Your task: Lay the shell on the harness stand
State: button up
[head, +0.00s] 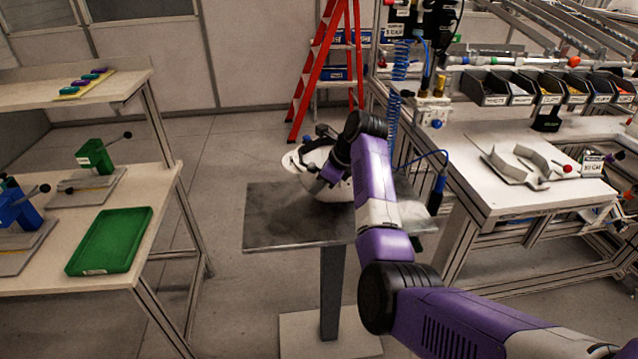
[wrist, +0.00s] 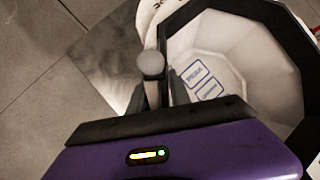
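The white helmet shell (head: 335,188) lies hollow side up on a dark grey pedestal table, partly hidden behind my arm. In the wrist view its faceted white inside (wrist: 215,65) shows, with two blue-outlined labels and a dark band along the right. In the wrist view the fingers (wrist: 160,85) are seen nearly end-on at the rim, by a round grey knob (wrist: 151,64). Whether they grip the wall is unclear. A low fixture with upright curved plates (head: 520,165) on the right bench may be the harness stand.
The pedestal table's bare top (head: 285,228) is clear at front left. A left shelf holds a green tray (head: 110,240) and clamps. The right bench (head: 500,195) has a row of bins (head: 540,88) and a hanging blue coiled hose (head: 398,90). A red ladder (head: 318,70) stands behind.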

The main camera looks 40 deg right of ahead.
jog(key=o, duration=0.3)
jog(key=b+v, duration=0.1)
jog(key=v, duration=1.1)
jog(key=shift+d+r, duration=0.1)
dwell(0.3)
